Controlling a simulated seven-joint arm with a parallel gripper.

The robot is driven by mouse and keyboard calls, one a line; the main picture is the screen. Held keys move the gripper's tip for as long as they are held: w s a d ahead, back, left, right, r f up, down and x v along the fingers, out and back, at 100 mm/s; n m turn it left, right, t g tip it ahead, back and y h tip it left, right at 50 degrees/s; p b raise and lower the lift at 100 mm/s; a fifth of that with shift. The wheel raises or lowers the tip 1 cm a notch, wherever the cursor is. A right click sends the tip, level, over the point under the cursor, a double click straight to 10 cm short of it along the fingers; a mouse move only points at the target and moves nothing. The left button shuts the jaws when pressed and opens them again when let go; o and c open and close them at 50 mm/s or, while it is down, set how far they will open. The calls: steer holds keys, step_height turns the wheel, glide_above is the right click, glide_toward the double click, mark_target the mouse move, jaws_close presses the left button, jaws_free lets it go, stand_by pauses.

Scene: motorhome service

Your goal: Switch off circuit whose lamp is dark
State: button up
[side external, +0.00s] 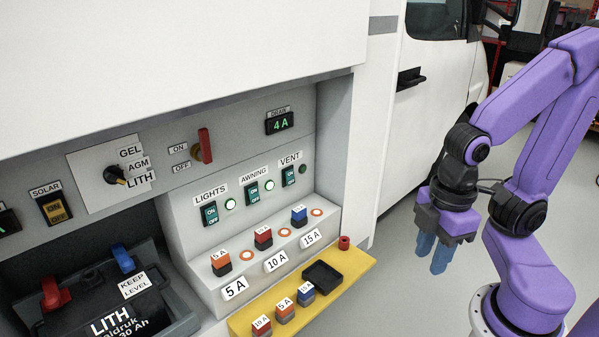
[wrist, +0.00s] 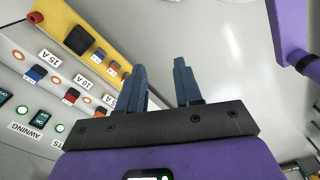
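Three green rocker switches with ON and OFF marks sit in a row on the panel: LIGHTS (side external: 210,213), AWNING (side external: 252,192) and VENT (side external: 288,177). The LIGHTS lamp (side external: 230,204) and the AWNING lamp (side external: 269,186) glow green. The VENT lamp (side external: 304,169) is dark. I cannot tell for certain which way each rocker is tipped. My gripper (side external: 433,254) hangs right of the panel, well apart from the switches, fingers down. In the wrist view its blue fingers (wrist: 165,88) are apart and empty; the VENT switch (wrist: 4,97) shows at the left edge.
Fuses in 5 A, 10 A and 15 A slots (side external: 263,237) stand on the ledge below the switches. A yellow shelf (side external: 352,265) holds spare fuses and a black tray (side external: 322,278). A red-handled switch (side external: 205,145) projects above. Floor around my gripper is clear.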

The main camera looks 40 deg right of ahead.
steer(key=shift+w+a, duration=0.1)
steer(key=shift+w, duration=0.05)
jaws_close()
steer(key=w+a+f+m+t+y, duration=0.2)
steer(key=w+f+m+t, duration=0.15)
steer(key=w, duration=0.95)
steer(key=w+a+f+m+t+y, duration=0.25)
steer(key=w+f, duration=0.25)
steer(key=w, duration=0.8)
steer(key=w+d+f+m+t+h, duration=0.25)
steer(key=w+d+f+t, duration=0.2)
steer(key=w+d, duration=0.5)
steer(key=w+d+f+m+t+h, duration=0.2)
steer(key=d+f+m+t, duration=0.1)
steer(key=d, duration=1)
steer(key=shift+w+d+f+m+t, duration=0.2)
steer(key=shift+w+d+m+t, duration=0.25)
steer(key=shift+t, duration=0.7)
steer(key=shift+a, duration=0.15)
